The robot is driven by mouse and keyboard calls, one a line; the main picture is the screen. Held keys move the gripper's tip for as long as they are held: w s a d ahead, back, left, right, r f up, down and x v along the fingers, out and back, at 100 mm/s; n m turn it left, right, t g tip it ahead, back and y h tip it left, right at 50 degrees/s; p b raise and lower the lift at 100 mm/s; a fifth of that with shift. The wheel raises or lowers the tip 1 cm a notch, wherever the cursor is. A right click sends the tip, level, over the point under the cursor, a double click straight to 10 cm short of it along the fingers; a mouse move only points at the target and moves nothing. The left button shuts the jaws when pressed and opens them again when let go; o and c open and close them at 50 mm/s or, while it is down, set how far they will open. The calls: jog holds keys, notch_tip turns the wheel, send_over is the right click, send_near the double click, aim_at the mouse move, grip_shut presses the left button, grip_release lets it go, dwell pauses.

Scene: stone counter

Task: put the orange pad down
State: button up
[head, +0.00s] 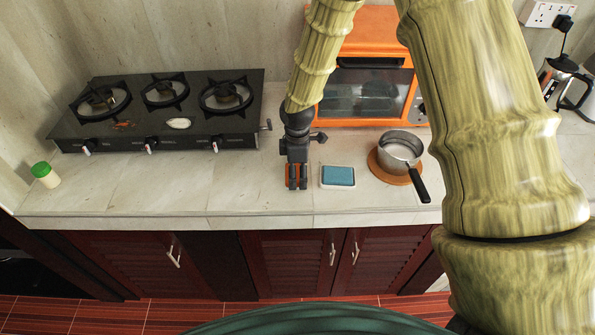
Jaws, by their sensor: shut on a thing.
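My gripper (297,184) points down over the counter, left of the blue sponge-like block. It is shut on a small orange thing, the orange pad (297,171), of which only slivers show around the dark fingers. The fingers hide most of the pad. I cannot tell whether the pad touches the counter or is just above it.
A blue and white block (338,177) lies close on the right. A pot (402,148) stands on a round orange-brown mat (378,171). An orange oven (378,30) is behind, a gas hob (165,108) left. A green-capped shaker (45,175) stands far left. The counter (190,185) front left is clear.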

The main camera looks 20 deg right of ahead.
aim_at(298, 172)
jog(key=shift+f, duration=0.5)
jog(key=shift+f, duration=0.15)
jog(key=o, duration=1.1)
jog(key=shift+c, duration=0.2)
jog(key=shift+r, duration=0.25)
notch_tip(298, 172, up, 12)
jog(key=b, duration=0.3)
jog(key=shift+f, duration=0.1)
